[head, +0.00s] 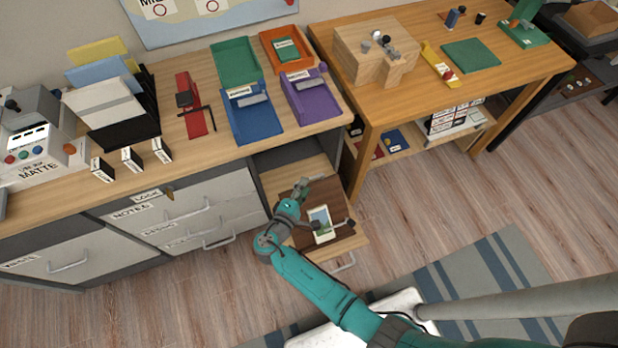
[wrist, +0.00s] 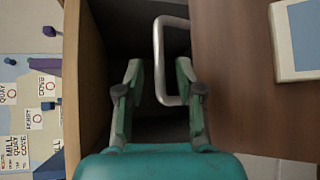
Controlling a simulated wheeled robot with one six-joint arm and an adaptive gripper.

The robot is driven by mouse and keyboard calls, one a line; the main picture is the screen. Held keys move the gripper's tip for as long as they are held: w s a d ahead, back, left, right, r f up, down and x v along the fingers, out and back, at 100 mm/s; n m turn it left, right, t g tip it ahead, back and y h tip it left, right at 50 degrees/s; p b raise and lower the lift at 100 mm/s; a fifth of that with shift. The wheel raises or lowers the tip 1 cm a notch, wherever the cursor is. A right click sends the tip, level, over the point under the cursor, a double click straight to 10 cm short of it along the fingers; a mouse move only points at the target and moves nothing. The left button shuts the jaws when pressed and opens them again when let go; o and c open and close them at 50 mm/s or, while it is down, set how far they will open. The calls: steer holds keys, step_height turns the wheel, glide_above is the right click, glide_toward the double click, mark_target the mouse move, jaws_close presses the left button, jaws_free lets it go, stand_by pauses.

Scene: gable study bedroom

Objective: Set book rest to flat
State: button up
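The book rest appears as a dark brown board (head: 335,190) in the pulled-out, wood-sided compartment at the end of the desk. Its tilt is hard to judge. A small book or card (head: 322,225) with a pale cover lies on it; it also shows in the wrist view (wrist: 298,45). In the wrist view, the board (wrist: 235,80) fills the right side, with a grey metal loop (wrist: 159,60) at its left edge. My gripper (wrist: 158,75) is open, its fingers either side of the loop's near bar. Contact cannot be told. In the head view, my gripper (head: 303,190) covers part of the board.
The compartment's wooden side wall (wrist: 82,80) stands close left of my fingers in the wrist view. Blue (head: 252,118) and purple (head: 310,97) trays sit on the desk behind. A wooden table (head: 450,50) stands to the right. The floor in front has a striped rug (head: 470,270).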

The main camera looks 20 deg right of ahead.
steer(key=shift+x, duration=2.2)
jaws_close()
